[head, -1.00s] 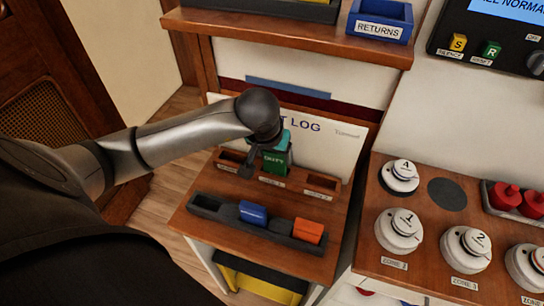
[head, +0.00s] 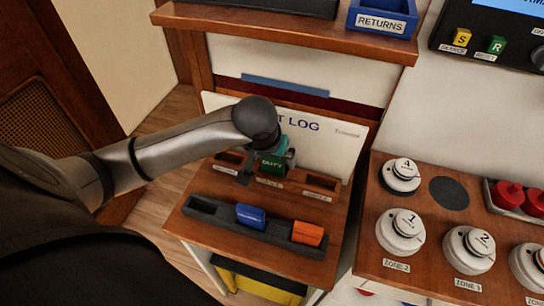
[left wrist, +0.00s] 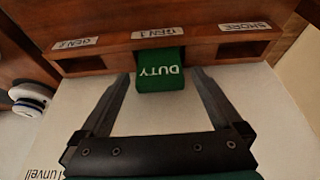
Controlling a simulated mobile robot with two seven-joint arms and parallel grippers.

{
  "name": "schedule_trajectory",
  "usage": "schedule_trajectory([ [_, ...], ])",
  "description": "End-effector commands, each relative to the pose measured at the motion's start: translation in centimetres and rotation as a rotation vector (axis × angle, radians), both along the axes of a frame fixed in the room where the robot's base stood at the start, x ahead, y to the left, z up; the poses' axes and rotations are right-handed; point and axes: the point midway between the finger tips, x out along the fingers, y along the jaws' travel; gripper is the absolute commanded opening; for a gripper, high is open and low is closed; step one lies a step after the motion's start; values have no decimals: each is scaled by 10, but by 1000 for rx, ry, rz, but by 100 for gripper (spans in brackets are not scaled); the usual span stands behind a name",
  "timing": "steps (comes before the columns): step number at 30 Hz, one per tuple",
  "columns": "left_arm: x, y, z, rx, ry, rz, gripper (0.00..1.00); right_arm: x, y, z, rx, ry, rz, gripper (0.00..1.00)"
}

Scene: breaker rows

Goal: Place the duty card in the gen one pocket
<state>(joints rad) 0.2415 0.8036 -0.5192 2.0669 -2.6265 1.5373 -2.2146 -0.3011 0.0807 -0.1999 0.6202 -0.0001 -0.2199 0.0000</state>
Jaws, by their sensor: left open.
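The green duty card (head: 272,165) stands in the middle pocket of the wooden pocket row, in front of the white log board. In the left wrist view the card (left wrist: 160,75) shows upside down at the pocket labelled GEN 1 (left wrist: 154,33), its lower end hidden inside. My left gripper (head: 267,170) is open around the card. In the left wrist view its fingers (left wrist: 160,82) stand one on each side of the card, with gaps between. My right gripper is not in view.
The pockets beside it, labelled SHORE (left wrist: 243,27) and GEN 2 (left wrist: 76,43), look empty. A dark tray (head: 208,207) in front holds a blue card (head: 250,216) and an orange card (head: 307,233). A blue returns bin (head: 382,18) sits on the shelf above.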

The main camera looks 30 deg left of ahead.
Motion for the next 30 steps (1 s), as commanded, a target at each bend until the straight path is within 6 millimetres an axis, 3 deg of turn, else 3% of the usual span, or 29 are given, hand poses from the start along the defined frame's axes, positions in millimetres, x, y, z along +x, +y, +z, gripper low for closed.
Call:
schedule_trajectory([
  [7,-1,0,11,1,-3,0,100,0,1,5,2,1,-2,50],
  [21,-35,-8,95,2,-5,-1,100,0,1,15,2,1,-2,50],
  [30,-45,-10,114,1,0,1,100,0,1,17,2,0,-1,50],
])
